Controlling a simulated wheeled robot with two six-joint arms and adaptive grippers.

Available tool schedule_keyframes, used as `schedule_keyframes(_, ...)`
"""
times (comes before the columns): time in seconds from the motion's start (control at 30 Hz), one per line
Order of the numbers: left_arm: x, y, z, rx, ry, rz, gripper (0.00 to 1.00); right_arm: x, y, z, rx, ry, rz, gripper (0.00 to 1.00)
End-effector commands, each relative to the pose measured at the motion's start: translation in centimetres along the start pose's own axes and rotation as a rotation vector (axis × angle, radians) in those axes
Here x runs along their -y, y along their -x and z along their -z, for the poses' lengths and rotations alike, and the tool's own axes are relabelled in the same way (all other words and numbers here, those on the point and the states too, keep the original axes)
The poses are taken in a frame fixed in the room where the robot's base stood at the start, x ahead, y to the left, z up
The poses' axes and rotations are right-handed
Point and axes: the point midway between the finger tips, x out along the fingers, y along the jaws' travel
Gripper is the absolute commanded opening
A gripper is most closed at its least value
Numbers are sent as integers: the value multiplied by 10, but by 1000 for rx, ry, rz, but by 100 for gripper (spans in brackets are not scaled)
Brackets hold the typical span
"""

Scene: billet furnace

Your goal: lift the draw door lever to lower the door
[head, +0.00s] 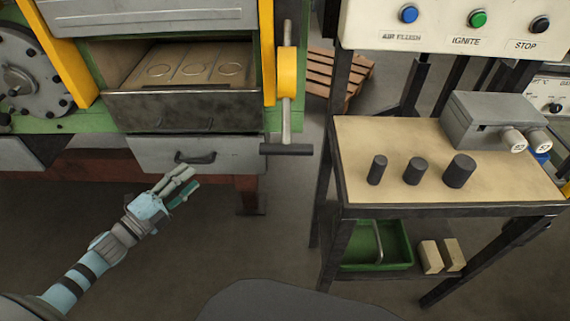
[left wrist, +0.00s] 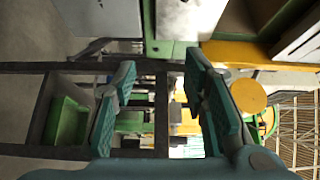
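The lever (head: 286,120) hangs as a grey vertical rod from a yellow housing (head: 287,72) at the furnace's right front edge. Its dark crossbar handle (head: 286,149) is at the lower end. A grey panel (head: 150,16), which may be the door, is above the open chamber (head: 190,66). My left gripper (head: 188,184) is below and left of the handle, in front of the lower drawer, apart from both. In the left wrist view, the left gripper's (left wrist: 160,75) fingers are spread with nothing held between them. My right gripper is not in view.
A lower drawer (head: 235,155) with a dark pull is under the chamber. To the right is a bench (head: 400,140) with several dark cylinders and a grey box (head: 495,118). A control panel (head: 450,20) hangs above it.

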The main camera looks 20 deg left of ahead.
Motion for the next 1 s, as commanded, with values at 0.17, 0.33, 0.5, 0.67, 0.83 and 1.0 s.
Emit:
schedule_keyframes(0.17, 102, 2, 118, -484, -461, 309, 40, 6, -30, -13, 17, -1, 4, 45)
schedule_keyframes(0.33, 121, 0, 152, -578, -539, 383, 40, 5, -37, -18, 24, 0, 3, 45)
schedule_keyframes(0.5, 132, -28, 172, -570, -534, 389, 40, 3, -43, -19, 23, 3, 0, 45)
schedule_keyframes(0.67, 143, -57, 193, -565, -528, 389, 40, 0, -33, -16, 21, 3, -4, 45)
schedule_keyframes(0.83, 150, -86, 214, -565, -525, 384, 40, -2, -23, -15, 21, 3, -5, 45)
schedule_keyframes(1.0, 150, -101, 226, -566, -528, 379, 40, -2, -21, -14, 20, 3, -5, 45)
